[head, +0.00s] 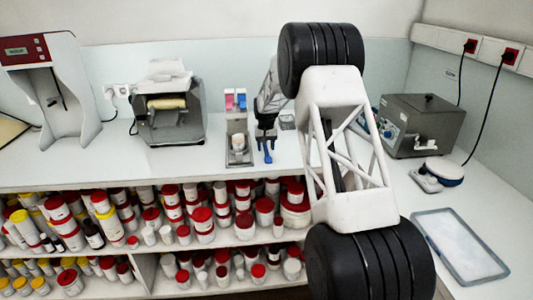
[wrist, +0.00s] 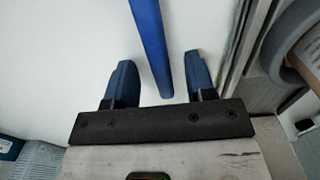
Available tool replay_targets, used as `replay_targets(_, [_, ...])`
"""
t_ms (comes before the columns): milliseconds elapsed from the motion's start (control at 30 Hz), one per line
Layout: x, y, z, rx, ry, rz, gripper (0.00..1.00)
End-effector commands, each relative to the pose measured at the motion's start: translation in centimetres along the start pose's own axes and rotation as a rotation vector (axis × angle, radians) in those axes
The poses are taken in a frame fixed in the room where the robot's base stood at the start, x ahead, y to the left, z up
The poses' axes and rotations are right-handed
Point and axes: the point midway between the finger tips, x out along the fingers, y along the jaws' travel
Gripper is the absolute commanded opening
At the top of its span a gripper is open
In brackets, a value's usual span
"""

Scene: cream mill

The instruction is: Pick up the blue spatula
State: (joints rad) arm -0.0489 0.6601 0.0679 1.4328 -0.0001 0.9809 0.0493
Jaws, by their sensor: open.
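The blue spatula (head: 267,153) is on the white counter in the head view, just below my gripper (head: 265,132). In the wrist view the blue spatula (wrist: 151,40) is a long narrow strip coming down from the top edge. Its lower end lies between the two blue fingers of my gripper (wrist: 158,60), nearer the right finger, with a gap on both sides. The fingers are apart and hold nothing. The gap in height between fingers and spatula is hard to judge.
A grey stand with pink and blue items (head: 236,100) and a small white cup (head: 238,142) stands just left of the spatula. A grey machine (head: 170,110) is farther left. A metal box (head: 420,125) and a tray (head: 458,245) are at right. Jars fill the shelves below.

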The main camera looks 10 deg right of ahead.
Motion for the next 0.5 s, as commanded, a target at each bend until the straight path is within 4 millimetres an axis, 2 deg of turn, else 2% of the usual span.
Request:
replay_targets(100, [-0.01,0.0,0.0,0.0,0.0,0.0,0.5])
replay_targets(400, [-0.02,0.0,0.0,0.0,0.0,0.0,0.04])
replay_targets(433, [-0.02,0.0,0.0,0.0,0.0,0.0,0.0])
replay_targets(500, [-0.03,0.0,-0.01,0.0,0.0,0.0,0.0])
